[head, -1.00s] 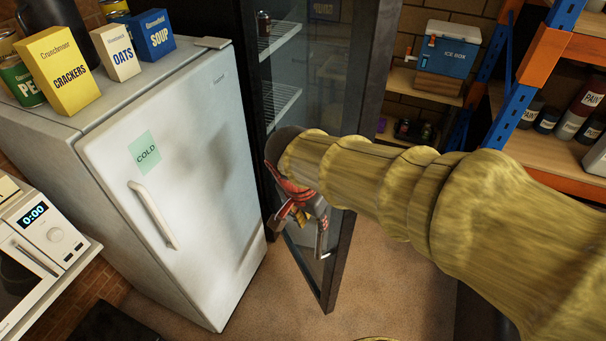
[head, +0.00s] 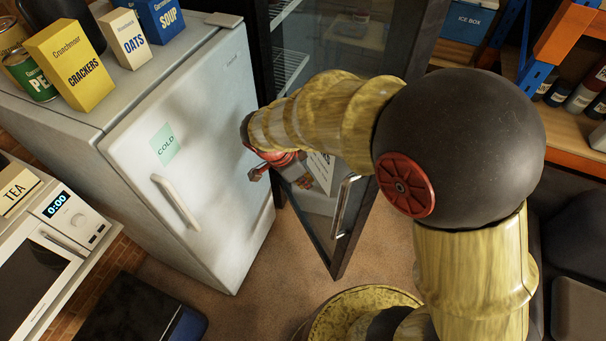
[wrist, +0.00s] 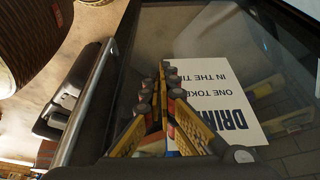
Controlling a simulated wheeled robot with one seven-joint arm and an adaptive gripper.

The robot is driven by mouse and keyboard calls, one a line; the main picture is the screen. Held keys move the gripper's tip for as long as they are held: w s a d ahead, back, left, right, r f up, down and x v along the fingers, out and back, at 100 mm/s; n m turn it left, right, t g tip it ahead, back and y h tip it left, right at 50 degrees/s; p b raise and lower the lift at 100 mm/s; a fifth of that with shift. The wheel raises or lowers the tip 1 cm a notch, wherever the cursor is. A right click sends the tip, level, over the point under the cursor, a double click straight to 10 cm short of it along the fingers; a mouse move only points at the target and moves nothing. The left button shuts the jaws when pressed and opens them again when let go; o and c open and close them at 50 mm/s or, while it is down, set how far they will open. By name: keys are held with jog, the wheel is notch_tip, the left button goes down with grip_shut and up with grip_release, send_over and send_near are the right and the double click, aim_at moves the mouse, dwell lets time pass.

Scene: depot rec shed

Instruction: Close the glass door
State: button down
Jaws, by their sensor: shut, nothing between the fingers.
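The glass door (head: 396,100) has a dark frame and stands ajar, swung out from a tall dark cabinet with wire shelves. Its silver bar handle (head: 343,205) runs near the free edge; the handle also shows at the left of the wrist view (wrist: 86,105). A white sign (head: 322,168) is on the glass; in the wrist view its blue lettering appears upside down (wrist: 215,95). My gripper (head: 258,173) is shut and empty, between the white fridge and the door's handle side. In the wrist view its fingertips (wrist: 165,72) overlap the sign; I cannot tell whether they touch the glass.
A white fridge (head: 205,140) stands close on the left, with boxes and tins on top. A microwave (head: 50,240) is at lower left. Shelving with an ice box (head: 476,20) is at right. Some brown floor (head: 240,310) is clear in front.

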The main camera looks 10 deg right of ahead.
jog(key=w+d+f+p, duration=0.1)
jog(key=d+f, duration=0.3)
jog(key=d, duration=0.1)
jog(key=shift+w+d+f, duration=0.25)
jog(key=shift+d, duration=0.1)
jog(key=shift+d, duration=0.15)
